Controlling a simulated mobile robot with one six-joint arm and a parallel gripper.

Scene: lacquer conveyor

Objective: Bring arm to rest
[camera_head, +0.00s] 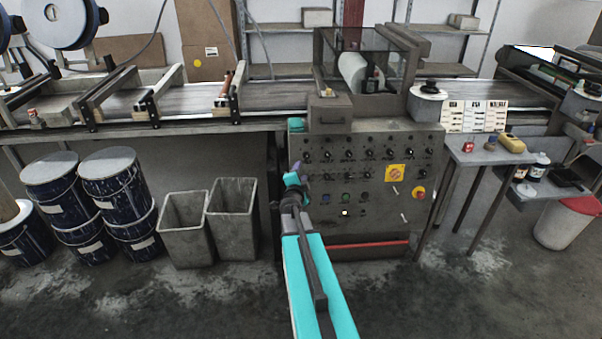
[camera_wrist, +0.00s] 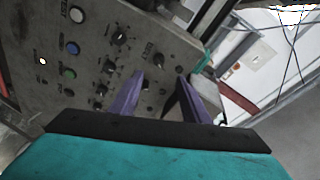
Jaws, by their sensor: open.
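My arm is turquoise and reaches up from the bottom of the head view toward the machine's control panel (camera_head: 372,190). My gripper (camera_head: 297,172) is at the panel's left edge, and its tips are small and partly hidden by the wrist in that view. In the wrist view my gripper (camera_wrist: 163,88) shows two purple fingers spread apart with nothing between them. The control panel (camera_wrist: 85,50) with its knobs and buttons lies beyond the fingers. I cannot tell whether a fingertip touches it.
A conveyor (camera_head: 185,100) runs along the back. Blue drums (camera_head: 115,180) and two grey bins (camera_head: 233,222) stand at the left. A small side table (camera_head: 485,153) holds a red item and a yellow item (camera_head: 512,143). A white bin (camera_head: 565,226) stands at the right. The front floor is clear.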

